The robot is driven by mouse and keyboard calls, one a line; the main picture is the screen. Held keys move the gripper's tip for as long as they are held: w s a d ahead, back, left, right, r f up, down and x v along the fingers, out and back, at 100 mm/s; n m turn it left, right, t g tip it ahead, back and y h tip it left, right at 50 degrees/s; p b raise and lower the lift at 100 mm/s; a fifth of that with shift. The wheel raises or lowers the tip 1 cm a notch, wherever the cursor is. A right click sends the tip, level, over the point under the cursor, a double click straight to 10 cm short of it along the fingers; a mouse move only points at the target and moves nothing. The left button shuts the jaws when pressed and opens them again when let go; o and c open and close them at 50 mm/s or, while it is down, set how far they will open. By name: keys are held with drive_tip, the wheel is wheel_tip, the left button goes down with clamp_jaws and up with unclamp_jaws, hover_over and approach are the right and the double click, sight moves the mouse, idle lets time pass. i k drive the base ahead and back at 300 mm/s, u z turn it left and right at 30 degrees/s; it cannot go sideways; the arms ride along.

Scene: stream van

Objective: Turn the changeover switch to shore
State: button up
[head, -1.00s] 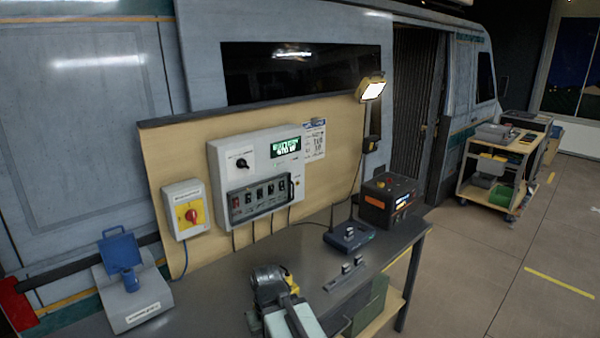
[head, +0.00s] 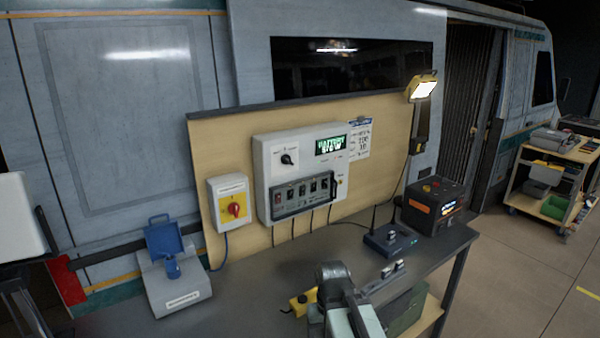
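The white control panel (head: 262,165) is mounted on the plywood board behind the bench. Its black rotary knob (head: 288,159), at the upper left of the panel, looks like the changeover switch. Small labels sit above the knob, too small to read surely. The green display (head: 331,145) beside it appears to read "BATTERY" over a second line that is unclear. My gripper (head: 333,272) is at the bottom centre, over the bench, well below and in front of the panel and apart from it. Its fingers cannot be made out from here.
A red rotary switch on a yellow plate (head: 233,206) is left of the panel. A breaker row (head: 303,193) lies below the knob. A work lamp (head: 422,87) hangs right.

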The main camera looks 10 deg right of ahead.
sight(286, 159)
drive_tip(key=u, duration=2.55)
drive_tip(key=k, duration=1)
drive_tip(key=z, duration=1)
drive_tip(key=i, duration=1)
drive_tip(key=u, duration=0.05)
